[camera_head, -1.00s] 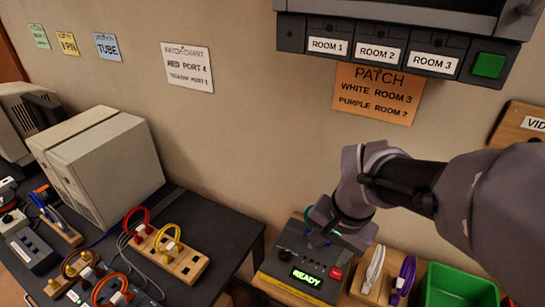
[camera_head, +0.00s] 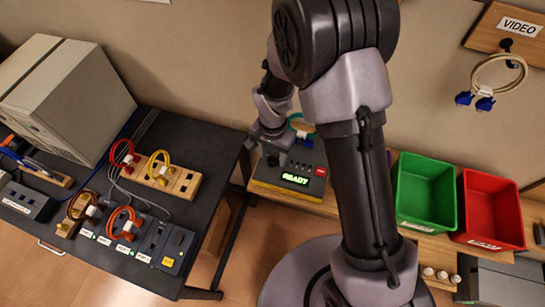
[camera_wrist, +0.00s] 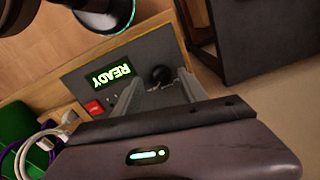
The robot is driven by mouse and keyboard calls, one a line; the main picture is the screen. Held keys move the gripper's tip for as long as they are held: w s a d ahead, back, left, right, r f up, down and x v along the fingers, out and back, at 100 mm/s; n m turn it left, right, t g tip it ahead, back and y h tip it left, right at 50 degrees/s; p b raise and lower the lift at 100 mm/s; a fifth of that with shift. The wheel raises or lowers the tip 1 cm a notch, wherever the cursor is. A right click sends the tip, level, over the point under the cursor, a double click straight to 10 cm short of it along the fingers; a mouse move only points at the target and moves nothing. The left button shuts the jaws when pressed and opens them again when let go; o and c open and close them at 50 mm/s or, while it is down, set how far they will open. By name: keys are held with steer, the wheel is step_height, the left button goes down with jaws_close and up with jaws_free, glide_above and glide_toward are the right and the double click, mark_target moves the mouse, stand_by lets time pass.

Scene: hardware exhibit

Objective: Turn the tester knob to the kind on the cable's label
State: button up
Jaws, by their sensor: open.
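The tester (camera_head: 262,178) is a dark box on a wooden base, with a lit green READY display (camera_head: 296,179) and a red button (camera_head: 320,171). My gripper (camera_head: 270,150) is over its left part, and hides the knob in the head view. In the wrist view, the black knob (camera_wrist: 160,75) sits on the grey panel, between or just beyond the fingertips of my open gripper (camera_wrist: 159,82); contact cannot be told. A teal cable (camera_head: 301,122) loops behind the tester, with a whitish tag (camera_head: 305,135) too small to read. The knob's setting is unreadable.
Green (camera_head: 425,190) and red (camera_head: 490,208) bins stand right of the tester. A black table (camera_head: 200,225) at left carries several coiled cables and blocks. A VIDEO board (camera_head: 505,28) and a hanging blue-plugged cable (camera_head: 490,75) are on the wall. Purple (camera_wrist: 25,150) and white cables lie beside the tester.

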steer(key=shift+f, duration=0.75)
jaws_close()
